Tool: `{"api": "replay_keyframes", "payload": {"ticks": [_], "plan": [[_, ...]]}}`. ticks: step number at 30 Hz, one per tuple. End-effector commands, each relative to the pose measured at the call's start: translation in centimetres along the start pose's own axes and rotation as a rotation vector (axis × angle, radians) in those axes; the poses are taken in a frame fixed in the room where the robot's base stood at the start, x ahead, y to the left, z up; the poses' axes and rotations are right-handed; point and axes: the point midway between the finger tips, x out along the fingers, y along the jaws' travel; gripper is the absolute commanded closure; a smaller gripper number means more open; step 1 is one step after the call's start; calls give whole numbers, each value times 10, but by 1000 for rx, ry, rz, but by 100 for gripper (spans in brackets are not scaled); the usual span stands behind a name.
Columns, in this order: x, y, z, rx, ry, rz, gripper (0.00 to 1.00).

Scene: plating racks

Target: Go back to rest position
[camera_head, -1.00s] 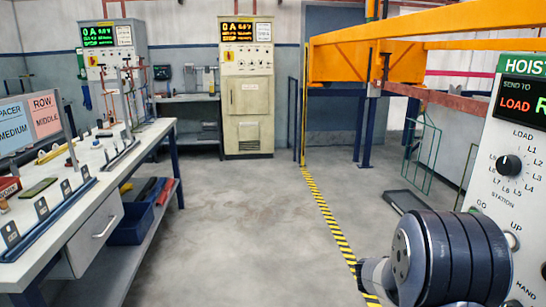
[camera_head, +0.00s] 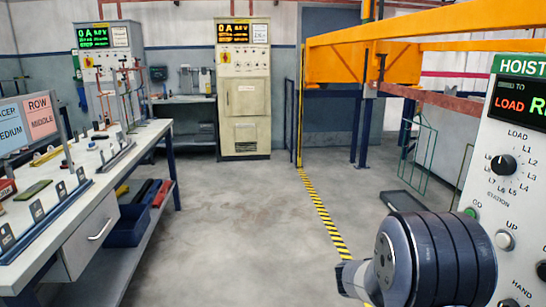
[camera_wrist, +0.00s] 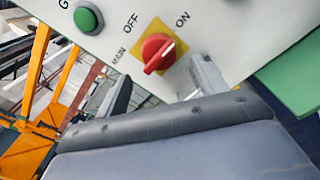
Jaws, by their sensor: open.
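My gripper (camera_wrist: 160,70) is open in the wrist view, its two grey fingers apart and nothing seen between them but the panel behind. Beyond the fingers is a red MAIN switch (camera_wrist: 158,53) on a yellow plate, marked OFF and ON. I cannot tell whether a finger touches it, or which label it points to. A green button (camera_wrist: 88,18) is up and left of it. In the head view, the hoist panel (camera_head: 480,180) stands at the right edge, with my dark arm in front of its lower left. My fingers are hidden there.
A workbench (camera_head: 95,200) with several small parts runs along the left. A control cabinet (camera_head: 244,115) stands at the back. An orange hoist beam (camera_head: 430,25) crosses overhead at right. The floor (camera_head: 230,220) in the middle is clear, beside a yellow-black stripe (camera_head: 325,220).

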Motion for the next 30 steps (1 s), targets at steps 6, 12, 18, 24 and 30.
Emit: {"api": "replay_keyframes", "payload": {"ticks": [6,12,18,24,30], "plan": [[-39,0,0,0,2,2,33],[-48,-2,1,-1,-3,-7,33],[-14,-1,1,0,-3,-6,33],[24,-1,1,1,-3,-5,33],[51,3,4,-32,0,0,33]]}}
